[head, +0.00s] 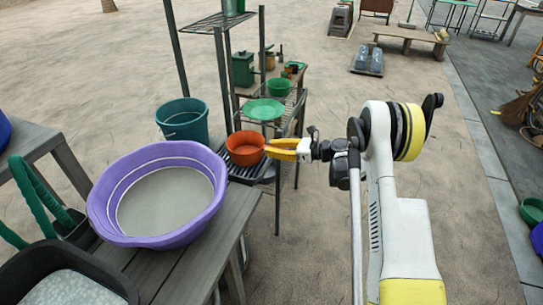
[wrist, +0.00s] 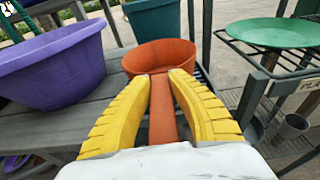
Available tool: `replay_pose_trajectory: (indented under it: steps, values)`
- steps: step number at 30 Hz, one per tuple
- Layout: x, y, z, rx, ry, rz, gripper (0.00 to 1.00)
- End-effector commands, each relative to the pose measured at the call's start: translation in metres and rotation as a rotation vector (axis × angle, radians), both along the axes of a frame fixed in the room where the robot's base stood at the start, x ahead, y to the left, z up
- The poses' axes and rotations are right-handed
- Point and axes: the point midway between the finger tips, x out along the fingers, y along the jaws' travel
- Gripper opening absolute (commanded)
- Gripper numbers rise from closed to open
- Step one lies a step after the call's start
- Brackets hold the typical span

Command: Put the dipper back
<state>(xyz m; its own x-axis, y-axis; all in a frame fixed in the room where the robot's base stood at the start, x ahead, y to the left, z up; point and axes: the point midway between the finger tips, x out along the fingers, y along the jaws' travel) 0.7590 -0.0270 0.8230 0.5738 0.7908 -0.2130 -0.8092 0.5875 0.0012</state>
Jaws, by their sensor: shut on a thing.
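The orange dipper (head: 245,147) is a round scoop with a flat handle. In the wrist view its bowl (wrist: 160,55) is beyond my fingertips and its handle runs back between the yellow fingers. My gripper (head: 284,149) is shut on that handle; the wrist view shows the two fingers (wrist: 163,78) on either side of it. The bowl is at the far end of the grey bench, beside the metal rack; I cannot tell whether it touches a surface. Its inside is partly visible and looks empty.
A purple tub (head: 158,240) with grey contents stands on the grey bench (head: 215,262). A teal bucket (head: 182,121) is behind the dipper. A green plate (head: 264,109) lies on the metal rack (head: 221,75) close by. The ground right of the rack is open.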

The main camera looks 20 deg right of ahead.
Motion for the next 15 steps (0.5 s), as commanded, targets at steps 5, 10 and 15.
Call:
replay_pose_trajectory:
  steps: [5, 10, 15]
  values:
    - [0.0001, -0.0003, -0.0220, 0.000, 0.000, 0.000, 0.00]
    - [0.0000, -0.0004, -0.0197, 0.000, 0.000, 0.000, 0.00]
    - [-0.0001, -0.0004, -0.0226, 0.000, 0.000, 0.000, 0.31]
